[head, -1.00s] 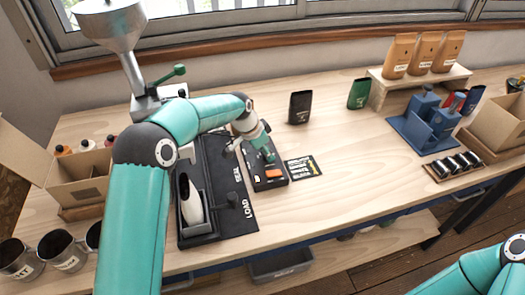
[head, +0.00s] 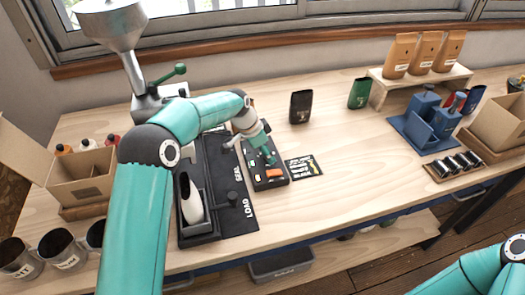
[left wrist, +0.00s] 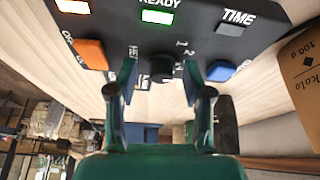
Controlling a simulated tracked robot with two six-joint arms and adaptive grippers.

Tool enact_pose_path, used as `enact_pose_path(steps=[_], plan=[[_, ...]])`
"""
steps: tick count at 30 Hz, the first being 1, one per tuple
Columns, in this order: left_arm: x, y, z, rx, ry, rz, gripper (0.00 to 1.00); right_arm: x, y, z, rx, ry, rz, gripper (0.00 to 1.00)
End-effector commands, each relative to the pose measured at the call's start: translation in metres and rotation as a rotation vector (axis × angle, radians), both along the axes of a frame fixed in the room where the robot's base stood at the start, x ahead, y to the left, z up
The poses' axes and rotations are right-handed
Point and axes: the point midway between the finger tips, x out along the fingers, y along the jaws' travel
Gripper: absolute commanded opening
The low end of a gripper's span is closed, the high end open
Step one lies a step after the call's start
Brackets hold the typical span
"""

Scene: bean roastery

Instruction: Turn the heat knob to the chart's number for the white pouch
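The black control box (head: 258,184) stands mid-table; in the left wrist view its panel (left wrist: 205,42) shows a lit green READY lamp and a TIME label. The dark heat knob (left wrist: 161,68) sits low on the panel, with small markings around it too blurred to read. My left gripper (head: 268,160) is over the box; in the left wrist view its fingertips (left wrist: 158,72) are apart, either side of the knob, with gaps visible. The white pouch (head: 191,199) stands in the black holder at LOAD. The chart (head: 304,167) lies right of the box, its numbers unreadable. My right gripper is out of view.
The panel has an orange switch (left wrist: 91,53) and a blue button (left wrist: 221,70). A black pouch (head: 300,107) and a green pouch (head: 358,94) stand behind the chart. A blue stand (head: 411,133) is at the right. The table's front centre is clear.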

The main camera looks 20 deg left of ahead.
Motion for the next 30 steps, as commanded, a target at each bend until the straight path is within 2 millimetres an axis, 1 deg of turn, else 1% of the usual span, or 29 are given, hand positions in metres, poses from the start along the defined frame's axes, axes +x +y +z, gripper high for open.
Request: enact_pose_path(steps=[8, 11, 13, 17, 24, 30], plan=[[0.000, 0.000, 0.001, 0.000, -0.002, 0.001, 0.53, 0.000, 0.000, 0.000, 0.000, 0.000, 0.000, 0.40], [0.000, 0.002, 0.005, 0.001, -0.003, 0.001, 0.53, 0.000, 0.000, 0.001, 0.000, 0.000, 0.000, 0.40], [-0.002, 0.004, 0.012, 0.000, -0.003, 0.001, 0.53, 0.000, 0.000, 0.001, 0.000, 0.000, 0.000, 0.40], [-0.007, 0.009, 0.030, 0.001, -0.005, 0.002, 0.53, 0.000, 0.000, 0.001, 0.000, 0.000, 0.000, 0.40], [-0.020, 0.023, 0.074, 0.000, -0.005, 0.002, 0.53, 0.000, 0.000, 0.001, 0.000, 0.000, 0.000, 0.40], [-0.028, 0.032, 0.101, 0.000, -0.003, 0.001, 0.53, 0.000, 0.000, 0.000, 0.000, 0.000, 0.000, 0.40]])
